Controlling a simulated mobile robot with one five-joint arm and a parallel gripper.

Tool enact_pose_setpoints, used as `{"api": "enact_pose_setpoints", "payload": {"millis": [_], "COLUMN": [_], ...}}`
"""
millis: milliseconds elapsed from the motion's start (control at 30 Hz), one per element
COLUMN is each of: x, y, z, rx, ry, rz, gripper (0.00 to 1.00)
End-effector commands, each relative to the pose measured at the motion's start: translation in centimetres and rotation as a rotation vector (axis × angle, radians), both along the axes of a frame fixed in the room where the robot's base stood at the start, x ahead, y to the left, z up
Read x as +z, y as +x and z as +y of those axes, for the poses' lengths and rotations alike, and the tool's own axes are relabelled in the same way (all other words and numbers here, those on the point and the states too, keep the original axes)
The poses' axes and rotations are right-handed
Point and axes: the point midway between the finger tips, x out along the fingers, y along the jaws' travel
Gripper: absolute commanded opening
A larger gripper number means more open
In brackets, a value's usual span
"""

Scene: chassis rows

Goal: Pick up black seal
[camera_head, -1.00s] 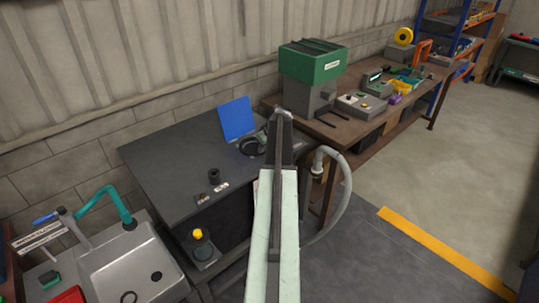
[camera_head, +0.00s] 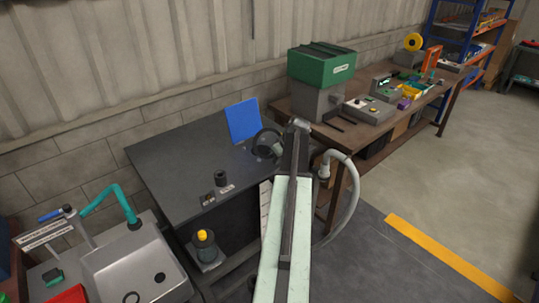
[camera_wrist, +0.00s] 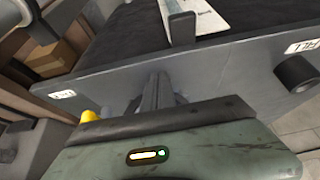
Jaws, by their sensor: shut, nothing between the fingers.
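A thin black ring (camera_head: 131,297), which may be the black seal, lies in the steel sink (camera_head: 110,265) at the bottom left of the head view. It is too small there to be sure. My gripper shows in the wrist view (camera_wrist: 155,95), its dark fingers shut with nothing between them, in front of a grey panel. In the head view my arm reaches up from the bottom centre, and its end is near the dark table's right edge, far from the ring. The fingertips are not clear there.
The dark table (camera_head: 180,155) holds a short black cylinder (camera_head: 221,178), a blue panel (camera_head: 243,121) and a dark round item (camera_head: 267,143). A teal tap (camera_head: 122,200) arches by the sink. A green-topped machine (camera_head: 320,68) stands on the brown bench behind. Floor at right is clear.

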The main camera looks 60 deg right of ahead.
Motion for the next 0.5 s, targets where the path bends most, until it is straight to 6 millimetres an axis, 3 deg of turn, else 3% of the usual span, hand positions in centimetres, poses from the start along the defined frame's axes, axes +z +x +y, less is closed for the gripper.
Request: {"api": "enact_pose_setpoints", "payload": {"millis": [67,500], "x": [0.06,0.16], "y": [-0.68,-0.55], "z": [1.46,0.74], "rx": [0.013,0.008], "ry": [0.0,-0.001], "rz": [-0.001,-0.003], "gripper": [0.0,0.0]}}
